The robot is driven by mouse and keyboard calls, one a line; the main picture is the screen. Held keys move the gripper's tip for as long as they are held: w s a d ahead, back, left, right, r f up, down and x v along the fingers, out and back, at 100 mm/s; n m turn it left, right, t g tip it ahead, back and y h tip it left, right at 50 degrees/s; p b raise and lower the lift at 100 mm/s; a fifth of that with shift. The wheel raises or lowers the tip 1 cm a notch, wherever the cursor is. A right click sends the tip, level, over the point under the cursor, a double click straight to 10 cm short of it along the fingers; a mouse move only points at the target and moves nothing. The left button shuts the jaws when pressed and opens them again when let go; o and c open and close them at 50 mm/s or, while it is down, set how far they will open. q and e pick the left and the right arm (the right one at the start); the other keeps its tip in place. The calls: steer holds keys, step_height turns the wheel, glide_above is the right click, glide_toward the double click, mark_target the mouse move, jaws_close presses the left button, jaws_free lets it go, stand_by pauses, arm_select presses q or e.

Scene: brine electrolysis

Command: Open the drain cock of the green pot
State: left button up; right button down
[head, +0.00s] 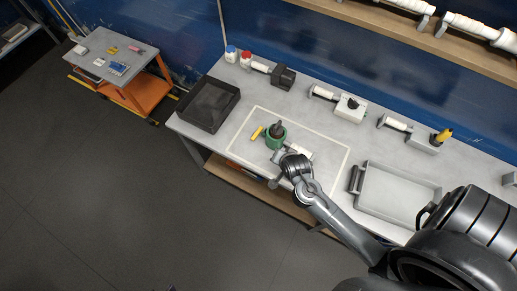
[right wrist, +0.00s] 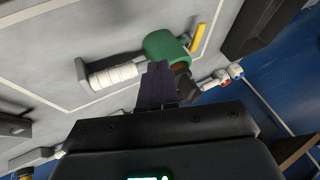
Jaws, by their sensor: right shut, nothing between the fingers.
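The green pot (head: 271,142) stands on the worktop inside a white outlined rectangle, with a dark piece (head: 278,129) at its top. A short yellow bar (head: 257,132) is just left of the pot; I cannot tell if it is attached. In the right wrist view the pot (right wrist: 160,45) and yellow bar (right wrist: 197,37) lie beyond my fingers. My right gripper (right wrist: 157,68) is shut and empty, close to the pot; contact cannot be told. It also shows in the head view (head: 280,156), partly hidden by its own wrist. My left gripper is out of view.
A white ribbed roll (right wrist: 115,76) on a grey holder is beside the pot. A black tray (head: 210,103) stands left and a grey tray (head: 398,188) right. Several devices line the back of the worktop. An orange cart (head: 148,92) stands apart at the left.

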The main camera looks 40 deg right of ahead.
mark_target(257, 133)
arm_select(q)
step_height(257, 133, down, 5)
steer(key=b, duration=0.3)
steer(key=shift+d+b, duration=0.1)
steer(key=shift+b, duration=0.25)
arm_select(e)
steer(key=shift+m+t, duration=0.3)
steer(key=w+f, duration=0.2)
steer(key=w, duration=0.1)
steer(key=w+f, duration=0.1)
steer(key=shift+w, duration=0.35)
steer(key=shift+f, duration=0.15)
steer(key=b+x, duration=0.1)
steer(key=x, duration=0.9)
steer(key=shift+d, duration=0.1)
steer(key=w, duration=0.1)
steer(key=w+a, duration=0.1)
steer(key=w, duration=0.1)
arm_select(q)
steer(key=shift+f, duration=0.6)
arm_select(e)
steer(key=shift+w+a, duration=0.1)
steer(key=shift+w, duration=0.3)
